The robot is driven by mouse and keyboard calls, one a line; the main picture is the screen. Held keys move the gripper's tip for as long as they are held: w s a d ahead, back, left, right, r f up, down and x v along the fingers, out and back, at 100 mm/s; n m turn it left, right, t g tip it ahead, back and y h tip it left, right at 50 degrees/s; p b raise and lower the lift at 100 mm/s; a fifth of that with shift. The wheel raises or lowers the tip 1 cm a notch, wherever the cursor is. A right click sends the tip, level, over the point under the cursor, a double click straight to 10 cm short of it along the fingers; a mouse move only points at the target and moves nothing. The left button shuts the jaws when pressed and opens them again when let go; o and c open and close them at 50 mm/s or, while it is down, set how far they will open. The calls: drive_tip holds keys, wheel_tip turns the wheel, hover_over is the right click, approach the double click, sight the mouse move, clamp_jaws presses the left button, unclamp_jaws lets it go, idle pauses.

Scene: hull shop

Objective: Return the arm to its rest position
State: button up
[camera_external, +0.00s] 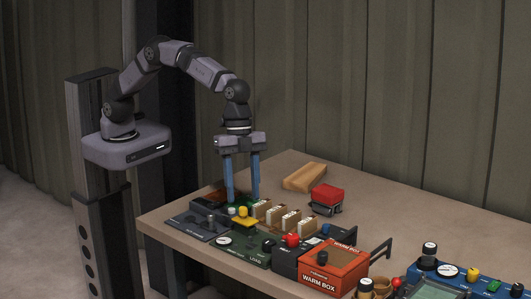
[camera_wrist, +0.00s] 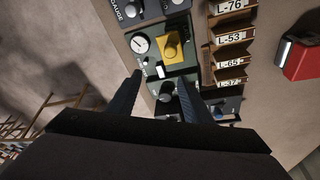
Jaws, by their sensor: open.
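My arm (camera_external: 187,62) stands on its column at the left and arches over to the table's left end. My gripper (camera_external: 243,198) points straight down with its two blue fingers apart. It is open, with nothing seen between the fingers. The fingertips hang low over or beside the green panel with the yellow block, and I cannot tell whether they touch anything. In the wrist view, the gripper (camera_wrist: 160,84) shows dark fingers spread on either side of a panel with a dial and a yellow block (camera_wrist: 172,47).
A rack with labelled slots (camera_wrist: 231,38) stands beside the fingers. An orange warm box (camera_external: 333,268), a red-topped block (camera_external: 327,196), a wooden block (camera_external: 304,177) and a blue device (camera_external: 450,279) are on the table (camera_external: 380,205). The table's back is mostly clear. A ribbed wall (camera_external: 340,80) stands behind.

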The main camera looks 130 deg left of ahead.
drive_tip(key=s+a+f+n+g+y, duration=0.1)
drive_tip(key=s+f+n, duration=0.1)
drive_tip(key=s, duration=1.5)
drive_tip(key=s+a+f+n+g, duration=0.1)
drive_tip(key=s+f+n, duration=0.2)
drive_tip(key=s, duration=1.4)
drive_tip(key=shift+s+a+y, duration=0.15)
drive_tip(key=shift+a+y, duration=0.1)
drive_tip(key=shift+y, duration=0.15)
drive_tip(key=shift+c, duration=0.7)
